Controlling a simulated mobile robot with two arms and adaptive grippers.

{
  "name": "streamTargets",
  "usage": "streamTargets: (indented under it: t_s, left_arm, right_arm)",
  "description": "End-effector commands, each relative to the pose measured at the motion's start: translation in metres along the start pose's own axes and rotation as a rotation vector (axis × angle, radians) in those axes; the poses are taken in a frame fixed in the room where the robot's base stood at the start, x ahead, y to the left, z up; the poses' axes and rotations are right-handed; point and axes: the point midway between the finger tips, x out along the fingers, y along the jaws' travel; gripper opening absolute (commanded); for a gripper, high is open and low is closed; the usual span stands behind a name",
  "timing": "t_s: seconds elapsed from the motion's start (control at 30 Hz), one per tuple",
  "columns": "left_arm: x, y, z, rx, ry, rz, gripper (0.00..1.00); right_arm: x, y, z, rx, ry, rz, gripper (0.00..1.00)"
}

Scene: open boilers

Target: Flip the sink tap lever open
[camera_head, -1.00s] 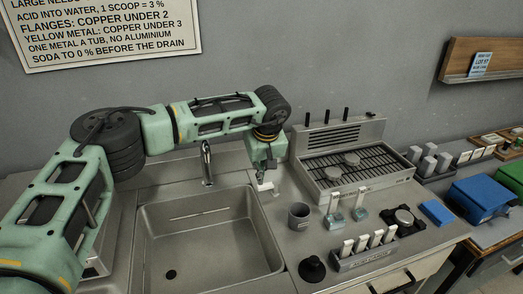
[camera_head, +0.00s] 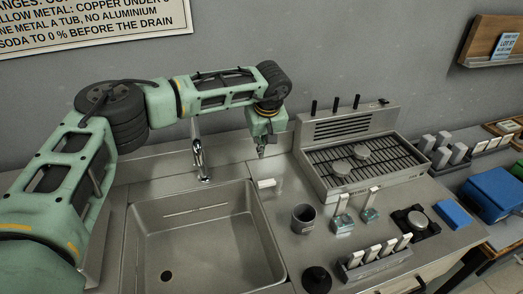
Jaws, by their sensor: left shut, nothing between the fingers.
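A chrome tap (camera_head: 201,158) stands at the back edge of the steel sink (camera_head: 146,219), near the middle. Its upper end passes behind my left arm, and I cannot make out the lever clearly. My left gripper (camera_head: 261,155) points down to the right of the tap, apart from it. It is shut and empty, above the counter behind a small white block (camera_head: 266,184). My right gripper is not in view.
A dark cup (camera_head: 303,218), small glass vessels (camera_head: 342,224) and a rack of white-topped pieces (camera_head: 378,258) stand right of the sink. A grill-topped unit (camera_head: 352,125) stands behind them. The sink basin is empty.

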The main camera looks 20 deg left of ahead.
Motion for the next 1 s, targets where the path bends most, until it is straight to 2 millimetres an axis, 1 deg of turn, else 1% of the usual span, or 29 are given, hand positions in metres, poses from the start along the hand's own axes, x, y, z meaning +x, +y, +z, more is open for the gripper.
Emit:
streamTargets:
  t_s: [0.03, 0.1, 0.2, 0.47, 0.53, 0.7, 0.83, 1.0]
  left_arm:
    - [0.008, -0.001, 0.001, 0.000, -0.003, -0.004, 0.00]
    - [0.021, -0.001, 0.001, -0.001, -0.004, -0.005, 0.00]
    - [0.041, -0.001, 0.001, 0.000, -0.003, -0.004, 0.00]
    - [0.085, -0.001, 0.001, -0.001, -0.002, -0.003, 0.00]
    - [0.078, 0.000, 0.007, 0.004, -0.001, 0.000, 0.00]
    - [0.073, -0.001, 0.025, 0.003, -0.002, -0.001, 0.00]
    - [0.071, -0.001, 0.033, 0.002, 0.000, -0.001, 0.00]
    - [0.072, -0.001, 0.038, -0.001, 0.000, -0.001, 0.00]
  right_arm:
    - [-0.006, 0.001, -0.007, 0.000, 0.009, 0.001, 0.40]
    - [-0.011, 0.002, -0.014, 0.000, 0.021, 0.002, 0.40]
    - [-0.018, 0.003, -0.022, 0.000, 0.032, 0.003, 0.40]
    - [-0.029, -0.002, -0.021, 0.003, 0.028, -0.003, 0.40]
    - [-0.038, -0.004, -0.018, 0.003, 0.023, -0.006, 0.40]
    - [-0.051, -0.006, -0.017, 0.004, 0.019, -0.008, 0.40]
    - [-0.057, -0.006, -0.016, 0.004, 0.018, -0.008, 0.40]
    - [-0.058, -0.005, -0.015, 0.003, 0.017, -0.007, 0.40]
